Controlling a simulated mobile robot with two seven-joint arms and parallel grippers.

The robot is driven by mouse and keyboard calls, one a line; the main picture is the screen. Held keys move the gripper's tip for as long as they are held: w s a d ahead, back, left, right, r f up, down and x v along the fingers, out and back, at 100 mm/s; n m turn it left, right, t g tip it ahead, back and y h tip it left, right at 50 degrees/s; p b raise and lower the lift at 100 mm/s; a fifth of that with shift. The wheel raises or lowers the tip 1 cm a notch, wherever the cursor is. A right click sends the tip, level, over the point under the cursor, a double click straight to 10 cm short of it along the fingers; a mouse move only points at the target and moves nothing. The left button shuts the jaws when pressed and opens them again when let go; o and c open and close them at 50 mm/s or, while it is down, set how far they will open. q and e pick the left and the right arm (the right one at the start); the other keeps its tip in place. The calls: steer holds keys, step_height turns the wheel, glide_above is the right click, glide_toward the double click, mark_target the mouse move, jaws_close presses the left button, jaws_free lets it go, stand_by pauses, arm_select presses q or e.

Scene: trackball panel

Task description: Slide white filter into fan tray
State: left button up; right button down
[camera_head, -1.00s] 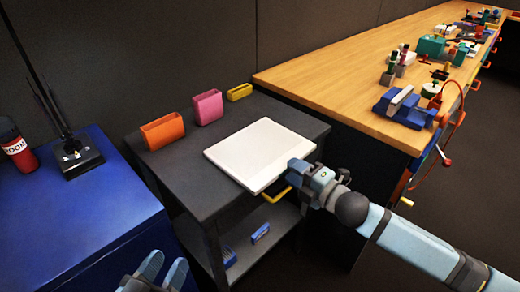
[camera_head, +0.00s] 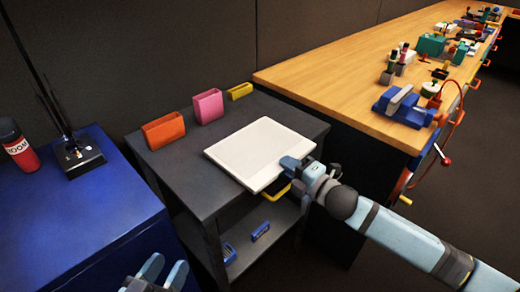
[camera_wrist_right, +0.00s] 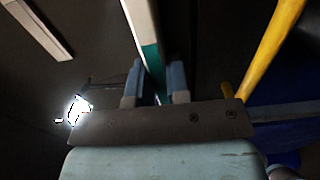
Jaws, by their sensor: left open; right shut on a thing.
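The white filter (camera_head: 255,150), a flat square panel, lies over the top of the dark cart (camera_head: 185,180), near its right front edge. My right gripper (camera_head: 288,164) is at the filter's near right edge and shut on it. In the right wrist view the filter (camera_wrist_right: 143,28) appears edge-on as a pale strip with a teal side, between the fingers of my right gripper (camera_wrist_right: 155,85). A yellow handle (camera_head: 277,192) is just below the filter, and shows in the wrist view (camera_wrist_right: 270,45). I cannot make out the fan tray. My left gripper (camera_head: 162,272) is open and empty at the bottom.
Orange (camera_head: 163,131), pink (camera_head: 208,106) and yellow (camera_head: 239,91) bins line the cart's back. Blue items (camera_head: 260,231) lie on its lower shelf. A blue cabinet (camera_head: 85,220) stands left, a wooden workbench (camera_head: 350,75) with tools right.

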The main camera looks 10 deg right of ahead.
steer(key=shift+r+p, duration=1.55)
steer(key=shift+p, duration=0.3)
